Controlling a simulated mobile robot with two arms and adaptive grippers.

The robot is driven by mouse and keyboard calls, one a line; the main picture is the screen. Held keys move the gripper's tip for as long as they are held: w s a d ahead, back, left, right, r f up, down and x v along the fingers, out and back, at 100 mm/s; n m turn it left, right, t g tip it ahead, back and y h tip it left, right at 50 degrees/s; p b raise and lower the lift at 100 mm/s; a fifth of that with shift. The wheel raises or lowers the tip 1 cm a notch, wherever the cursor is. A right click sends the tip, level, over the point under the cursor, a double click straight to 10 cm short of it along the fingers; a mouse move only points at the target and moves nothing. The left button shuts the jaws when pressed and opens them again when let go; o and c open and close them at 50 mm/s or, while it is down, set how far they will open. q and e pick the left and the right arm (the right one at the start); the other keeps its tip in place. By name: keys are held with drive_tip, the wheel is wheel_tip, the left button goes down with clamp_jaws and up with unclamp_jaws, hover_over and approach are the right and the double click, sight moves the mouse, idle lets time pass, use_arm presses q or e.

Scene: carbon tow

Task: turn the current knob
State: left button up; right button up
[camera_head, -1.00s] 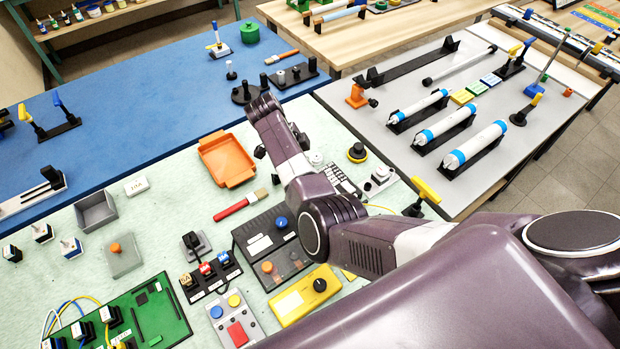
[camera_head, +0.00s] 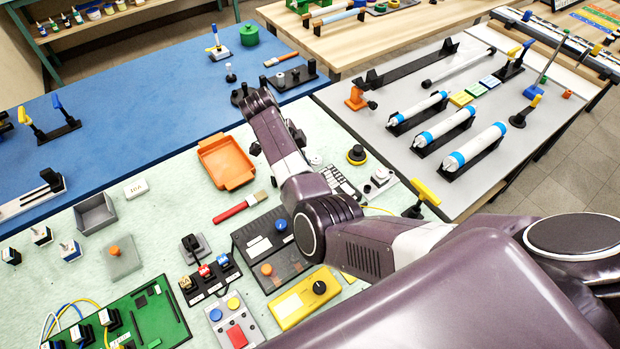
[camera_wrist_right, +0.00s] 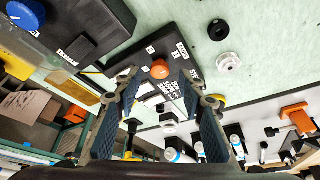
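I cannot read which knob is the current knob. A blue knob (camera_wrist_right: 26,14) is at the top left of the right wrist view. My right gripper (camera_wrist_right: 166,86) is open and empty. In that view its fingers frame a black panel with an orange button (camera_wrist_right: 160,69) and white keys; I see no contact. In the head view my right arm hides most of this gripper and part of the keypad panel (camera_head: 341,181). My left gripper is not in view.
A yellow box (camera_head: 296,307) with a black knob is near the front. An orange tray (camera_head: 227,160), a red-handled brush (camera_head: 231,211) and a green circuit board (camera_head: 143,315) lie to the left. White cylinders (camera_head: 473,147) rest on the grey table. The blue table has free room.

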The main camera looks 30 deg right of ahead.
drive_tip(key=v, duration=1)
